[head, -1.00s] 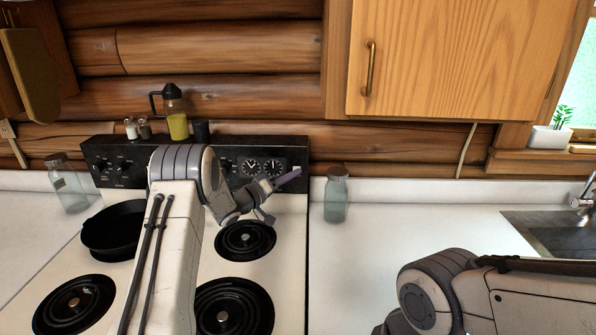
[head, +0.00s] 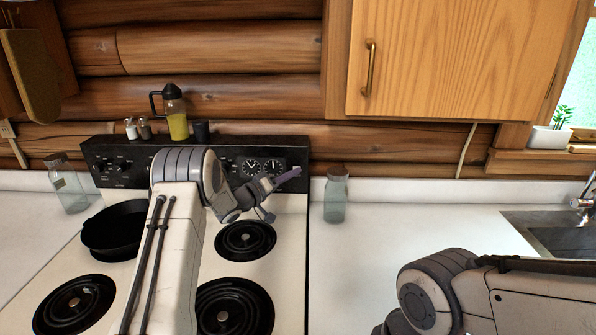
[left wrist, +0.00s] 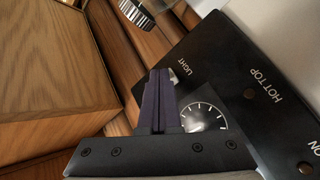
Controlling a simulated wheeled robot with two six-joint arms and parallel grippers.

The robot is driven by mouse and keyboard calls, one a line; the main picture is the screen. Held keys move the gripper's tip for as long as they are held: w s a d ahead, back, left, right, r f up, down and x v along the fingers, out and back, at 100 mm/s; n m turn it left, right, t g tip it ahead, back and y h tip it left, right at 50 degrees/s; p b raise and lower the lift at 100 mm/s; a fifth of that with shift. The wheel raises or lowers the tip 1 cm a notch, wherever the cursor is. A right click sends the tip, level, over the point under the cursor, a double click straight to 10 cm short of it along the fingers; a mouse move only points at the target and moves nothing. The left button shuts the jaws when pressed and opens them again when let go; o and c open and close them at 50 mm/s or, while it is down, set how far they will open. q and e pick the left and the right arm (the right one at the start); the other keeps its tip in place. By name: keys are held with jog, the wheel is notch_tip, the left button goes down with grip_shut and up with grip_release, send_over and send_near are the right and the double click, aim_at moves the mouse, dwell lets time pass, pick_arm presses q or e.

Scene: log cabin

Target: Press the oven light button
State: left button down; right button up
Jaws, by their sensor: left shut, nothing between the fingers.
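The stove's black control panel (head: 290,153) runs along the back of the stove and also fills the right of the left wrist view (left wrist: 235,60). My left gripper (head: 293,173) is shut and empty, held in front of the panel's right end. In the left wrist view its dark fingers (left wrist: 156,98) lie together, with their tips close to the word LIGHT. A small pale button (left wrist: 173,75) shows just right of the fingertips, partly hidden by them. I cannot tell whether they touch it. My right gripper is out of view.
A round dial (left wrist: 203,117) sits beside the fingers. A skillet (head: 113,230) rests on a rear burner. A jug (head: 175,112) and shakers stand on the panel. A glass jar (head: 336,197) stands right of the stove; the counter (head: 400,230) beyond it is clear.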

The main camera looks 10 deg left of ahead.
pick_arm(q)
jog(key=shift+s, duration=0.5)
jog(key=shift+s+d, duration=0.1)
jog(key=s, duration=0.2)
jog(key=s+d+p, duration=0.1)
jog(key=s, duration=0.2)
jog(key=shift+s, duration=0.35)
jog(key=shift+d, duration=0.15)
